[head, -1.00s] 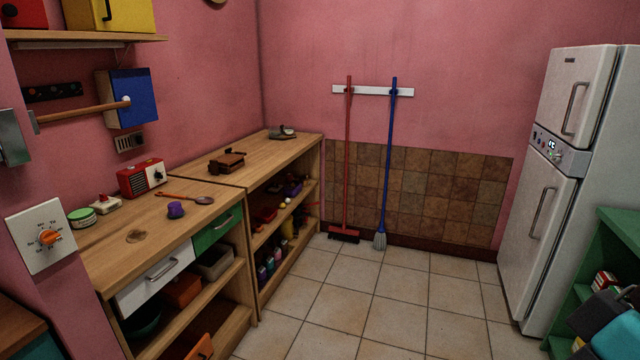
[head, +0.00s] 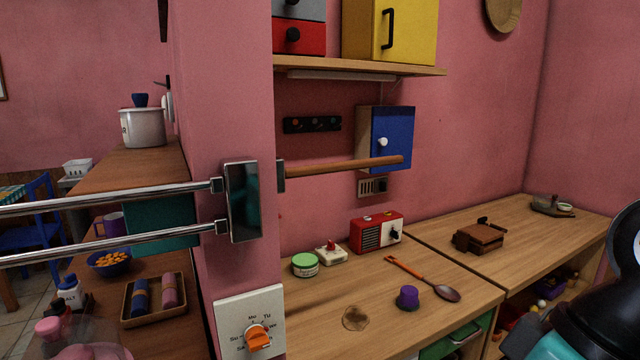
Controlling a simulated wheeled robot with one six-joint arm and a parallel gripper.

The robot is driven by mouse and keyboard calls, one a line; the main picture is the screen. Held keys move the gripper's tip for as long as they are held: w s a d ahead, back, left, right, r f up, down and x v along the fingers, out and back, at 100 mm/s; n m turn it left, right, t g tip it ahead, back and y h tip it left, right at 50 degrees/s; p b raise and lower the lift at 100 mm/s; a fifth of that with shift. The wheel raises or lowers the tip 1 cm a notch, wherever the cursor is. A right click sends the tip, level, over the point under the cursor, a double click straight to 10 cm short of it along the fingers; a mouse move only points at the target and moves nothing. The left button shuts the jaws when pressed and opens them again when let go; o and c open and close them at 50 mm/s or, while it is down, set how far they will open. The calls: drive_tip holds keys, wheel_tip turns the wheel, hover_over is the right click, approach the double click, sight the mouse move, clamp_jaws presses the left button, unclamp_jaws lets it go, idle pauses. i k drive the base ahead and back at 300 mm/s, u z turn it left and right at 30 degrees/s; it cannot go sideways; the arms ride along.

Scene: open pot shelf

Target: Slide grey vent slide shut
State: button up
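A small grey vent (head: 373,187) with dark upright slots is on the pink wall, just below the blue cabinet and above the red radio. It is small in the head view, and I cannot tell how far its slide is open. Part of my own arm, black and teal, shows at the lower right edge. My gripper is not in view, so its place relative to the vent does not show.
A wooden rod (head: 345,167) sticks out across the wall above the vent. A pink pillar (head: 232,90) stands at left.

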sight(381, 185)
drive_tip(key=z, duration=0.25)
drive_tip(key=k, duration=0.35)
drive_tip(key=z, duration=1.05)
drive_tip(key=i, duration=0.95)
drive_tip(key=u, duration=0.65)
drive_tip(key=i, duration=0.6)
drive_tip(key=u, duration=1.15)
drive_tip(key=i, duration=0.5)
drive_tip(key=u, duration=0.45)
